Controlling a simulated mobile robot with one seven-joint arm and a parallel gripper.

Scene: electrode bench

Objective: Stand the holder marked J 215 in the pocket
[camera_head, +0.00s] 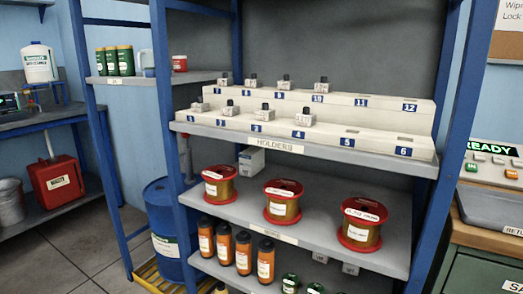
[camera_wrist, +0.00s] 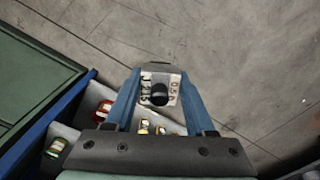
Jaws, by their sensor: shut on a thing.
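My gripper (camera_wrist: 161,77) is shut on a small whitish holder (camera_wrist: 172,86) with a dark round top, seen from above in the wrist view. One side of it reads J 215; the lettering on the opposite side is too small to read surely. The blue fingers press it from both sides, and the floor shows behind it. In the head view, neither my gripper nor this holder shows.
A white stepped rack (camera_head: 390,141) numbered 1 to 12 stands on the HOLDERS shelf; several holders occupy its left part, while 5, 6, 11 and 12 look empty. Red-flanged spools (camera_head: 282,204) stand below. At right are a READY panel (camera_head: 491,149) and a grey tray (camera_head: 492,208).

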